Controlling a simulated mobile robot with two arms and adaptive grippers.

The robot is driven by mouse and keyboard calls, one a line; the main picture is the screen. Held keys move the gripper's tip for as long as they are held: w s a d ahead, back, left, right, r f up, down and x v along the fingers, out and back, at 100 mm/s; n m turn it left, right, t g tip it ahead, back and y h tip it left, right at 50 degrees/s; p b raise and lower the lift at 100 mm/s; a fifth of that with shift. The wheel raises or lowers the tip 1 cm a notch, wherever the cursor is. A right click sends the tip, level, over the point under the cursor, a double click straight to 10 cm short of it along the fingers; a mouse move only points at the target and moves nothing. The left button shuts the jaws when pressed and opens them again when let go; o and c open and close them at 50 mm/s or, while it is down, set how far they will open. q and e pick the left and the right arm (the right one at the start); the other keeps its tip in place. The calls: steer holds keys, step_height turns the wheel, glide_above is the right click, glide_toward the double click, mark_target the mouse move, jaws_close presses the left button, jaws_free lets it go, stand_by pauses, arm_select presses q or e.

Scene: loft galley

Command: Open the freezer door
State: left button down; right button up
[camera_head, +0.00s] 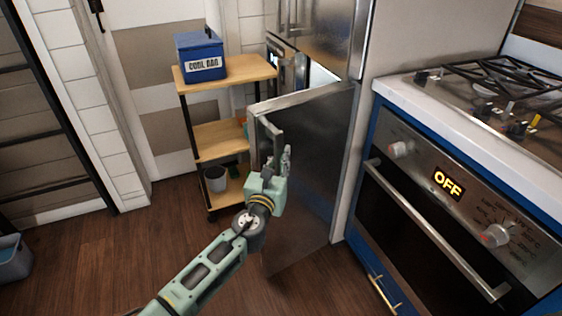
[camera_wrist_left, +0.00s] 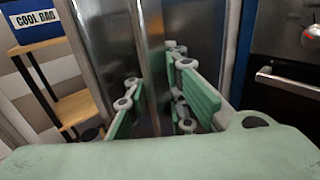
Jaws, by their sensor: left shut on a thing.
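The freezer door (camera_head: 312,160) is the lower dark steel door of the fridge. It stands swung out, with a bright interior (camera_head: 322,76) showing above its top edge. Its upright handle (camera_head: 271,132) is on the left edge. My left gripper (camera_head: 280,160) is at this handle, shut on it. In the left wrist view the two green fingers of the gripper (camera_wrist_left: 158,106) lie on either side of the steel handle bar (camera_wrist_left: 155,62). The exact contact points are partly hidden. My right gripper is in neither view.
A wooden shelf cart (camera_head: 222,139) with a blue cool bag (camera_head: 200,54) stands close to the left of the door. An oven (camera_head: 440,195) with a bar handle is at right. A grey bin (camera_head: 12,258) sits far left. Wooden floor in front is clear.

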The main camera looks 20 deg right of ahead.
arm_select(q)
steer(key=c, duration=2.2)
jaws_free()
steer(key=shift+w+a+f+y, duration=0.3)
steer(key=shift+a+f+y, duration=0.1)
steer(key=shift+a+f, duration=0.15)
steer(key=o, duration=0.6)
steer(key=shift+s+a+r, duration=0.1)
steer(key=shift+a, duration=0.2)
steer(key=shift+o, duration=0.2)
steer(key=shift+s, duration=0.1)
steer(key=shift+s, duration=0.1)
